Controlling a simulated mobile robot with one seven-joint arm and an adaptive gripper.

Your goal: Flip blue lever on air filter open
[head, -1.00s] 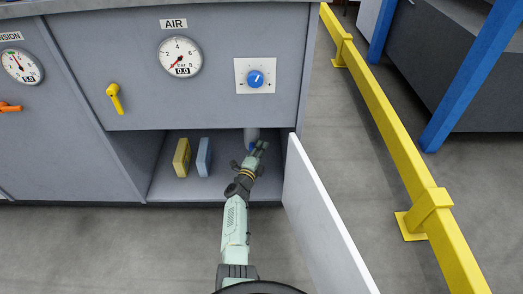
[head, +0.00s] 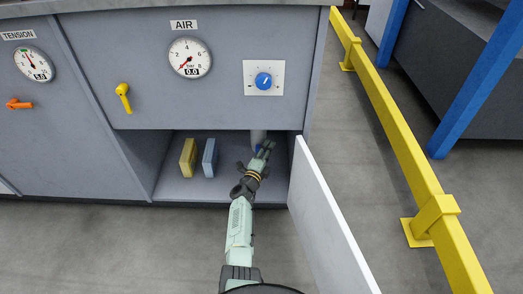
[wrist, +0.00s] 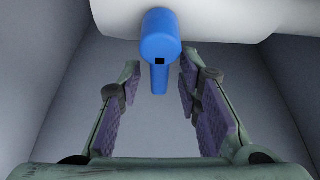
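The blue lever (wrist: 160,55) hangs from the white cylindrical air filter (wrist: 220,18) in the wrist view, its narrow handle pointing down the picture. My gripper (wrist: 160,78) is open, with one finger on each side of the handle and a gap visible on both sides. In the head view my gripper (head: 266,150) reaches into the open lower compartment, in front of the filter (head: 258,137). Only a small bit of the blue lever (head: 258,148) shows there beside the fingers.
A white cabinet door (head: 325,215) stands open right of my arm. A yellow filter block (head: 188,158) and a blue-grey one (head: 210,157) stand left in the compartment. Above are a yellow lever (head: 123,97), a gauge (head: 190,58) reading 0.0 and a blue knob (head: 264,80). A yellow rail (head: 395,140) runs at right.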

